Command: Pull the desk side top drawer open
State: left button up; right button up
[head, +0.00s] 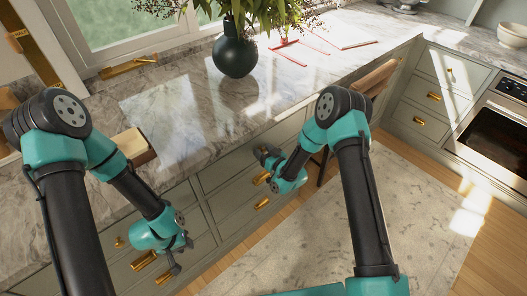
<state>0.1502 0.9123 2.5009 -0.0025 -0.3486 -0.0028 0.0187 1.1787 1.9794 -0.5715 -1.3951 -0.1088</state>
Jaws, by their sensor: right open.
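The grey-green drawer fronts sit under the marble counter. The upper drawer front (228,172) in the middle has a brass handle (262,178), and a lower drawer front (235,221) has another brass handle (262,203). Both drawers look shut. My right gripper (264,155) is open, just above and close to the upper handle; I cannot tell whether it touches it. My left gripper (179,257) hangs lower left in front of the cabinet, near two more brass handles (143,260); whether it is open is unclear.
A dark vase (235,57) with leafy flowers stands on the marble counter (180,100). A wooden block (133,146) lies at its front edge by my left arm. A wooden seat (372,77) is beyond my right arm. Pale rug (340,225) covers open floor.

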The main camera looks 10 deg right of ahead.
grip_shut()
dwell(0.5)
jog(key=shift+s, duration=0.1)
